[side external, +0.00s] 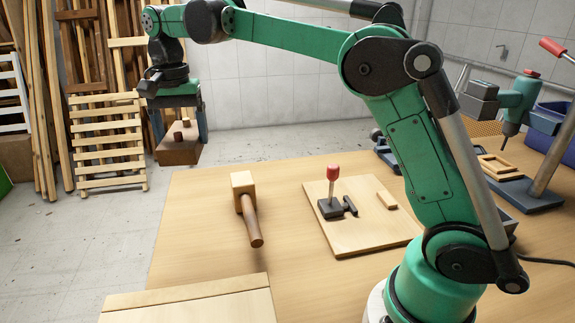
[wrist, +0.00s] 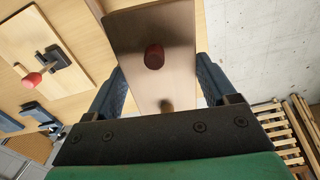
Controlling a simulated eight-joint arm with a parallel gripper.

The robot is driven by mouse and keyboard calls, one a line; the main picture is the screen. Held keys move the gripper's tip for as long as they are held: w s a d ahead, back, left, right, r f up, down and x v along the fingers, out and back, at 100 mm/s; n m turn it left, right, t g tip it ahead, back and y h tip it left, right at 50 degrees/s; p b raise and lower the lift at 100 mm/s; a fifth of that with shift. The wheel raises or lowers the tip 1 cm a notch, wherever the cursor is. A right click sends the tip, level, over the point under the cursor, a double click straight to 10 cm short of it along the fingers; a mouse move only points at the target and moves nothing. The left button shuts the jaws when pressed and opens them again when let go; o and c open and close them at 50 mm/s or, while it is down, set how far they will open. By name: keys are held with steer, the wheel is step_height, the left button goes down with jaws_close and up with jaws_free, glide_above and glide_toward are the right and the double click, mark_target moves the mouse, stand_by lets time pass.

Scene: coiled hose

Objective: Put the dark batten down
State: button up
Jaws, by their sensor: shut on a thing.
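My gripper (side external: 177,128) is shut on a brown wooden piece, which I take to be the dark batten (side external: 178,153). It has a dark brown front face, a paler top and two small reddish-brown knobs on top. It hangs in the air near the table's far left corner; I cannot tell whether it is over the table or the floor. In the wrist view the batten (wrist: 140,28) runs lengthwise between the two blue fingers of my gripper (wrist: 160,88), with a red-brown knob showing and another partly hidden near the palm.
The wooden table (side external: 200,215) holds a mallet (side external: 246,205), a board with a red-knobbed clamp (side external: 333,190) and a pale board (side external: 195,305) at the front. A green drill press (side external: 520,100) stands at the right. Slatted timber (side external: 105,140) leans at the back left.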

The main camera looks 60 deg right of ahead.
steer(key=shift+s+d+r+n, duration=0.15)
steer(key=shift+s+n, duration=0.4)
steer(key=shift+n, duration=0.25)
steer(key=s+d+f+n, duration=0.1)
steer(key=s+f+n, duration=0.2)
steer(key=s+n, duration=0.4)
steer(key=s+d+r+m, duration=0.1)
steer(key=s+d+r, duration=0.15)
steer(key=d, duration=0.55)
steer(key=s+d+r+m, duration=0.1)
steer(key=s+d+m, duration=0.1)
steer(key=s+d, duration=0.35)
steer(key=s+d+r+m, duration=0.2)
steer(key=s+d+m, duration=0.2)
steer(key=s+d, duration=0.7)
steer(key=f, duration=1.9)
steer(key=shift+w+a+f, duration=0.15)
steer(key=shift+a+f, duration=0.1)
steer(key=shift+f, duration=0.3)
steer(key=shift+f, duration=0.35)
steer(key=o, duration=1.4)
